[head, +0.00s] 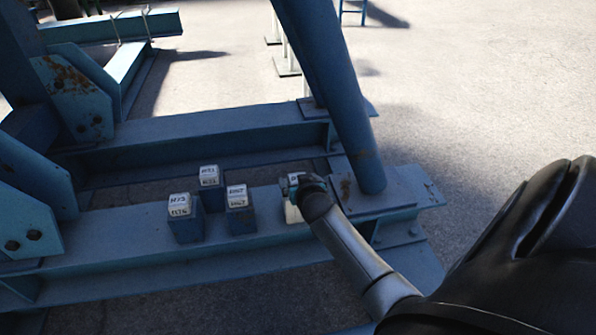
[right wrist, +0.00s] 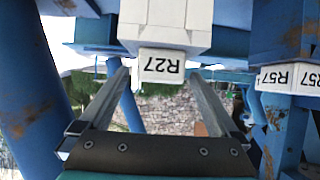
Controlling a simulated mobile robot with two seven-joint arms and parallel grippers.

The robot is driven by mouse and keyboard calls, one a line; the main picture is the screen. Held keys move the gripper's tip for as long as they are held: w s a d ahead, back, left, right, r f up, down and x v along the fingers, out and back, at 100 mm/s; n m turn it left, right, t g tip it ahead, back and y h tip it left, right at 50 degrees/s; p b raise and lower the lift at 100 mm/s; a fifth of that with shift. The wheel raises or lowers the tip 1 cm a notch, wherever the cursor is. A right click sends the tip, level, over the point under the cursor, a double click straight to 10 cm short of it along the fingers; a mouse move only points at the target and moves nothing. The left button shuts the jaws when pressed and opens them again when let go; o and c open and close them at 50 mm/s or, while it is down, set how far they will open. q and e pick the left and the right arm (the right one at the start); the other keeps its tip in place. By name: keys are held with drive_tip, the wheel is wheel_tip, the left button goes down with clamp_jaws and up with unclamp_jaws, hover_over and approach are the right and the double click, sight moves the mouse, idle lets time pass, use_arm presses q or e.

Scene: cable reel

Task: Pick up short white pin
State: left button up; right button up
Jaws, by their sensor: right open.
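The short white pin (head: 292,213) stands on the blue beam, near the foot of the slanted blue post, and is partly hidden behind my right gripper in the head view. In the right wrist view it shows as a white block (right wrist: 163,65) with an upside-down label "R27". My right gripper (head: 303,184) is at the pin's top. In the right wrist view its two fingers (right wrist: 160,76) are open, one on each side of the labelled end. I cannot tell whether they touch it. My left gripper is not in view.
The slanted blue post (head: 335,90) rises close to the right gripper. Open ground (head: 480,90) lies to the right.

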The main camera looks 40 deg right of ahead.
drive_tip(key=shift+c, duration=0.2)
clamp_jaws()
idle(0.5)
drive_tip(key=shift+r, duration=0.1)
